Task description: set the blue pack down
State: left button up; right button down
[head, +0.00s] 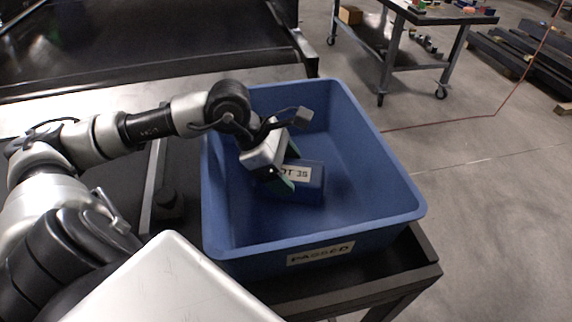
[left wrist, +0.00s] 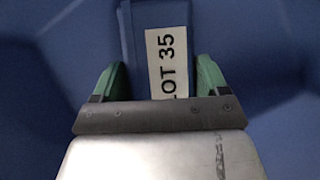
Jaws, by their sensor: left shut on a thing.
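The blue pack (head: 312,180) has a white label; in the left wrist view the pack (left wrist: 133,40) shows its label reading "LOT 35". It is inside the blue bin (head: 395,190), whose front label reads "PASSED". My left gripper (head: 287,168) reaches down into the bin and is shut on the pack, with one green finger on each side of it in the left wrist view (left wrist: 160,82). The pack appears low in the bin, but I cannot tell whether it touches the floor. The gripper hides part of the pack. My right gripper is not in view.
The bin stands on a dark table (head: 425,262). A black conveyor (head: 170,40) lies behind it. A wheeled table (head: 440,14) with small items stands at the back right. The bin floor right of the pack is clear.

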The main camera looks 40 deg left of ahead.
pick_arm(q)
jog(key=o, duration=1.4)
jog(key=b+v, duration=0.5)
jog(key=v, duration=0.7)
jog(key=shift+s+b, duration=0.1)
jog(key=shift+b, duration=0.25)
jog(key=shift+r, duration=0.1)
